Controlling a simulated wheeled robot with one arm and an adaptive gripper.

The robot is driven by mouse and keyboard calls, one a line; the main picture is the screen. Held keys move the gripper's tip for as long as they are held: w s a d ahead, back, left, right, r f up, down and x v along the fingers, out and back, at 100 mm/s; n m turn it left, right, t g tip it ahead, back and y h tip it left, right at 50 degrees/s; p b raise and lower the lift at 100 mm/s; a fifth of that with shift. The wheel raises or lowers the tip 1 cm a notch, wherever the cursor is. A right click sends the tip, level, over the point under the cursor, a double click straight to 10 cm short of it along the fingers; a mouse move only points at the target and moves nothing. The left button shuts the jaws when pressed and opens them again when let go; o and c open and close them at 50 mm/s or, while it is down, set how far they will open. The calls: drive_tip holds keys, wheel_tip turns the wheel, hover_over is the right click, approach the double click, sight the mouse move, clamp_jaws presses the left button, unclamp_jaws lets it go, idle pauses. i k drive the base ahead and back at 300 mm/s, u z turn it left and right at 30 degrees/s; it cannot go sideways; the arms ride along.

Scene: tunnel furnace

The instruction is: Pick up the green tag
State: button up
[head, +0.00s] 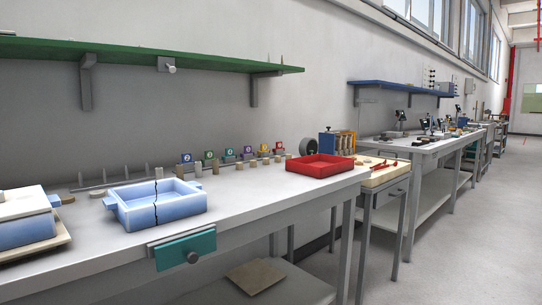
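A row of small coloured number tags stands upright at the back of the grey workbench, in the middle of the head view. A green tag (208,155) is second from the left, just right of a blue tag (187,158) marked 2. A teal-green tag (229,154) stands to its right, then a purple tag (247,153). The numbers on the green ones are too small to read surely. My gripper is not in view.
Small tan pieces lie near the tags. A green shelf (150,57) hangs above. Open floor (440,270) lies at right.

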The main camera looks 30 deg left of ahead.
sight(209, 155)
drive_tip(key=z, duration=0.1)
drive_tip(key=i, duration=1.35)
drive_tip(key=u, duration=2.5)
